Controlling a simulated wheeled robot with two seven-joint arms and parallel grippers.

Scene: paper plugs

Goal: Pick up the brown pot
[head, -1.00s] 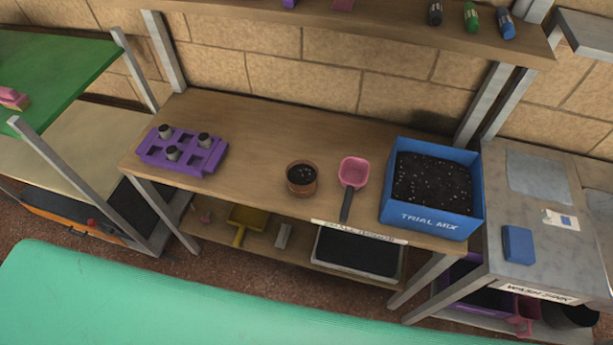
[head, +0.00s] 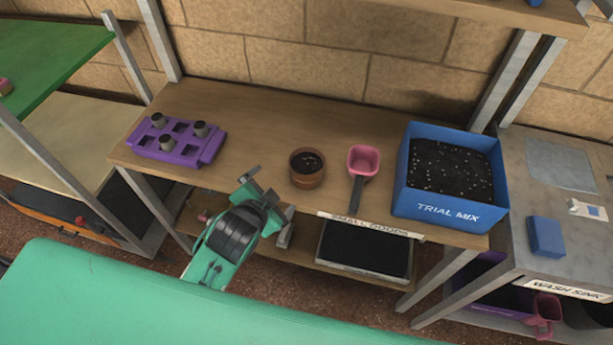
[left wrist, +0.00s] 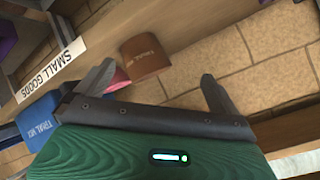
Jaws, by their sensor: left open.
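The brown pot (head: 307,168), filled with dark soil, stands upright on the wooden bench, left of the pink scoop. In the left wrist view the brown pot (left wrist: 146,58) shows beyond the jaws, nearer the left finger. My left gripper (head: 262,183) is open and empty, in front of the bench's front edge, to the left of the pot and apart from it. In the left wrist view its two fingers (left wrist: 152,88) are spread wide with nothing between them. My right gripper is not in view.
A purple tray (head: 208,150) with several small plugs sits left on the bench (head: 250,120). The pink scoop (head: 364,160) lies right of the pot, then the blue TRIAL MIX box (head: 440,211). Bare wood lies between tray and pot. A lower shelf holds a black tray (head: 365,248).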

